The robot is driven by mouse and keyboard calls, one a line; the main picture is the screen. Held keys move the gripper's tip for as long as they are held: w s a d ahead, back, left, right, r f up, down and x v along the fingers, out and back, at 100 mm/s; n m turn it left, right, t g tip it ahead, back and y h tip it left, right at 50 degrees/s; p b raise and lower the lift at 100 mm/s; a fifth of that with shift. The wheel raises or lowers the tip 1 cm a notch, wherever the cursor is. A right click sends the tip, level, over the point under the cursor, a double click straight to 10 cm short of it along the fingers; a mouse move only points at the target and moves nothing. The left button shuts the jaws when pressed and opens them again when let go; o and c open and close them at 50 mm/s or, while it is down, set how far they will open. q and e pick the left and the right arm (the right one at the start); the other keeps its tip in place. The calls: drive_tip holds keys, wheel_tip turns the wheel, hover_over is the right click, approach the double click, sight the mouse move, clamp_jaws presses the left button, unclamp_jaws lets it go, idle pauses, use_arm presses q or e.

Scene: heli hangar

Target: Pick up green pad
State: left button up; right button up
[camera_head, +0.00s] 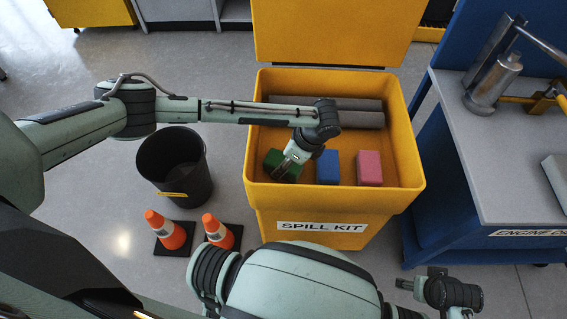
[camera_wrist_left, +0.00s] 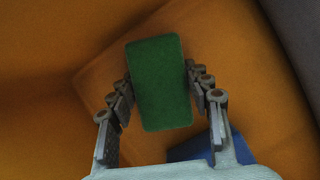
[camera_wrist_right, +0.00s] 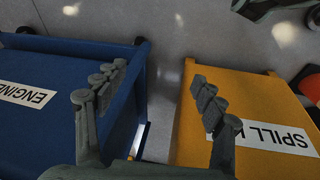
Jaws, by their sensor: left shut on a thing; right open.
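The green pad (camera_head: 272,161) is at the left inside the yellow spill kit bin (camera_head: 256,135). My left gripper (camera_head: 286,170) reaches down into the bin at the pad. In the left wrist view the green pad (camera_wrist_left: 160,82) sits between the two fingers of my left gripper (camera_wrist_left: 163,88), which are shut on it. I cannot tell whether the pad is clear of the bin floor. My right gripper (camera_wrist_right: 160,95) is open and empty, outside the bin. In the head view only part of it shows at the lower right.
A blue pad (camera_head: 327,168) and a pink pad (camera_head: 369,168) stand right of the green pad. Grey rolls (camera_head: 350,104) lie at the bin's back. A black bucket (camera_head: 174,165) and orange cones (camera_head: 170,231) stand left. A blue engine cart (camera_head: 447,170) stands right.

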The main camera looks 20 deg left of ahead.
drive_tip(key=shift+f, duration=0.15)
use_arm(q)
wheel_tip(320, 180, up, 10)
drive_tip(key=shift+r, duration=0.25)
use_arm(e)
wheel_tip(320, 180, down, 2)
drive_tip(key=shift+s+f, duration=0.15)
drive_tip(key=shift+f, duration=0.1)
